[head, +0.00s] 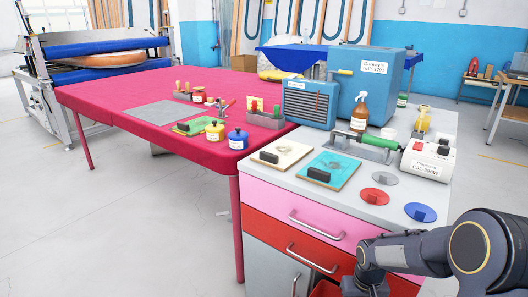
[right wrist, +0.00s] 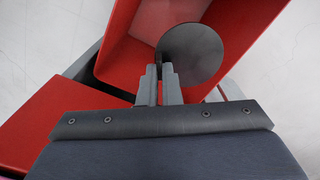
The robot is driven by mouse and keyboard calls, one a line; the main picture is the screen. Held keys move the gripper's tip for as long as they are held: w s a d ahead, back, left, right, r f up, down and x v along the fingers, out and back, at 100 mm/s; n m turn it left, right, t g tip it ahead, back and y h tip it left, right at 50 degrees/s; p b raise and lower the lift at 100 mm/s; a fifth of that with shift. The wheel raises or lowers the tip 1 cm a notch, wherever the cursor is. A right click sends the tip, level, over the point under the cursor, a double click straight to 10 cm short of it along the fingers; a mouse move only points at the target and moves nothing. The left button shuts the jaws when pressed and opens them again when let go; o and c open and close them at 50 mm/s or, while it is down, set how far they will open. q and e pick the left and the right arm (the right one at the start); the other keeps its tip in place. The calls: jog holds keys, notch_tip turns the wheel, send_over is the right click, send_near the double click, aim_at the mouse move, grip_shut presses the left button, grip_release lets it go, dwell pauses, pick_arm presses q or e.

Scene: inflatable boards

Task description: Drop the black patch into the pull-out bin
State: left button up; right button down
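The black patch (right wrist: 195,50) is a dark round disc held at the fingertips of my right gripper (right wrist: 160,72), in the right wrist view. The fingers are closed together at the disc's left edge. The disc is over the open red pull-out bin (right wrist: 123,45), inside its outline in this view; I cannot tell how high it is above the floor of the bin. In the head view only a small piece of the red bin (head: 325,289) shows at the bottom edge. My right arm reaches down there, and its fingers are out of frame. My left gripper is not in view.
The worktop holds a red patch (head: 375,196), a blue patch (head: 420,213), a grey patch (head: 384,178) and a white device (head: 428,160). Pink and red drawer fronts (head: 305,216) with handles are below. A crimson table (head: 120,98) stands to the left.

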notch_tip(320, 180, down, 2)
jog(key=shift+f+b, duration=0.2)
jog(key=shift+b, duration=0.35)
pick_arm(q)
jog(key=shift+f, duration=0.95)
pick_arm(e)
jog(key=c, duration=1.5)
grip_release()
jog(key=shift+c, duration=0.2)
notch_tip(320, 180, up, 7)
jog(key=shift+f+p, duration=0.1)
jog(key=shift+p, duration=1.1)
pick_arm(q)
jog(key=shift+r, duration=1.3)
pick_arm(e)
jog(key=shift+r, duration=0.55)
jog(key=shift+r, duration=0.1)
